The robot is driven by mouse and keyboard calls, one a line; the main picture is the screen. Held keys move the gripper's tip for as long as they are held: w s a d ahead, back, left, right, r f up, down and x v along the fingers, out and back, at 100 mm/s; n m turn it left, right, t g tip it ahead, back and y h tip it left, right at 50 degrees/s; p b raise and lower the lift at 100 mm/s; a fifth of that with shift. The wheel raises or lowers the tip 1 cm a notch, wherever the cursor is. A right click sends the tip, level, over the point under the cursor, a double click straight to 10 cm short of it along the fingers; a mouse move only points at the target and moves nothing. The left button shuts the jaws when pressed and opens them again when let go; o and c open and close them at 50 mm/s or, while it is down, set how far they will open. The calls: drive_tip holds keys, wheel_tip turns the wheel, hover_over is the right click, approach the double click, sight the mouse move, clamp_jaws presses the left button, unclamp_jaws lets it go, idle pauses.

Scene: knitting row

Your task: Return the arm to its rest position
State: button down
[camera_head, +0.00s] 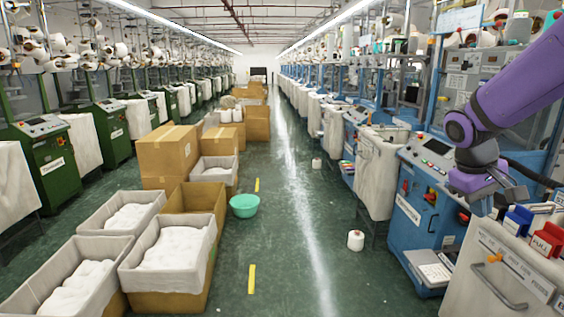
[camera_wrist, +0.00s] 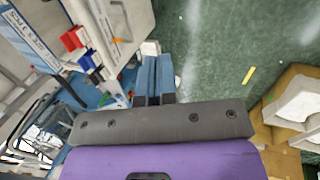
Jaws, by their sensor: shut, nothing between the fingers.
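My purple arm (camera_head: 515,85) reaches in from the right side of the head view, bent at a joint beside the blue machine. My gripper shows in the wrist view (camera_wrist: 154,78), with its two blue-grey fingers close together. It is shut and holds nothing. It hangs in the air, apart from the things around it. In the head view its end is small and partly hidden by the wrist.
A blue machine (camera_head: 415,215) and a white cabinet (camera_head: 495,285) with red and blue holders stand close below the arm. A white yarn cone (camera_head: 355,241) and a teal basin (camera_head: 244,206) are on the floor. Boxes (camera_head: 167,152) line the left. The middle aisle (camera_head: 300,200) is clear.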

drive_tip(key=s+a+r+t+y, duration=0.1)
drive_tip(key=s+a+r+t, duration=0.1)
drive_tip(key=s, duration=0.4)
drive_tip(key=s+a+r+m+t+y, duration=0.1)
drive_tip(key=s+a+r, duration=0.2)
drive_tip(key=s+a, duration=0.2)
drive_tip(key=s+a+r+t+y, duration=0.2)
drive_tip(key=s+a+r, duration=0.1)
drive_tip(key=s, duration=0.3)
drive_tip(key=shift+s+a+t, duration=0.3)
drive_tip(key=shift+a, duration=0.4)
